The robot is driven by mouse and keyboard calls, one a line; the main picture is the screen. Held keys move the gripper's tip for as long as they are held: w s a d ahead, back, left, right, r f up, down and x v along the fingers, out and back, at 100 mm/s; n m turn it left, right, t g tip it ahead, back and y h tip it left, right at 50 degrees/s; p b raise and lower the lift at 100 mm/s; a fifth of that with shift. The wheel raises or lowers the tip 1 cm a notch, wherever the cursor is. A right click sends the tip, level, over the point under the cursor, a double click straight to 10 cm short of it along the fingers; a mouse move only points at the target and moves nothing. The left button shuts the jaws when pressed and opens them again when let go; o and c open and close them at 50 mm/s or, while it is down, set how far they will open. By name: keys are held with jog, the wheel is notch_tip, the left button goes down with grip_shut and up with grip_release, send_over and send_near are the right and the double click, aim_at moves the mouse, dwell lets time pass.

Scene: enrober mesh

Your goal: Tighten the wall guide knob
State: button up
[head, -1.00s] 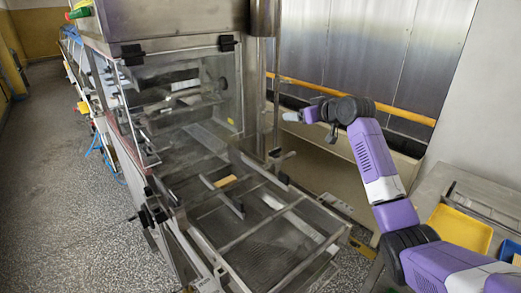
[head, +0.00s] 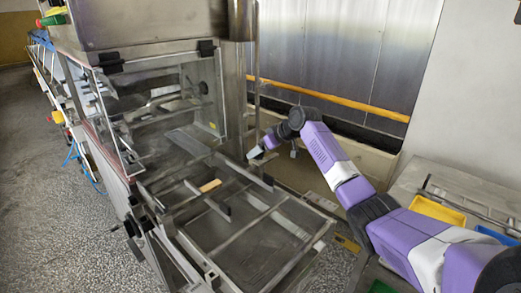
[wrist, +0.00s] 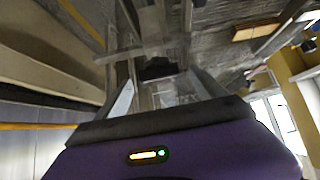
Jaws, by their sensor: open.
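The enrober (head: 235,262) has a wire mesh bed with rails and short dark guide pieces, one of them (head: 267,182) near the bed's right edge. My gripper (head: 256,152) is at the machine's right side, beside the thin upright post and above the bed's edge. In the wrist view my gripper (wrist: 160,88) shows two pale fingers spread apart with nothing clearly held. A dark shape (wrist: 158,68) lies beyond and between the fingertips; I cannot tell whether it is the wall guide knob. In the head view, my gripper covers the spot near the post.
Black knobs (head: 133,226) sit on the machine's near left side. A tan bar (head: 210,185) lies on the bed. A yellow tray (head: 437,212) and a blue tray (head: 494,234) are on the right-hand bench. An orange rail (head: 330,97) runs along the back wall.

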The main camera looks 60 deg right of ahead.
jog(key=shift+w+d+f, duration=0.1)
jog(key=shift+w+f, duration=0.25)
jog(key=shift+f, duration=0.05)
jog(key=c, duration=1.4)
jog(key=shift+o, duration=0.2)
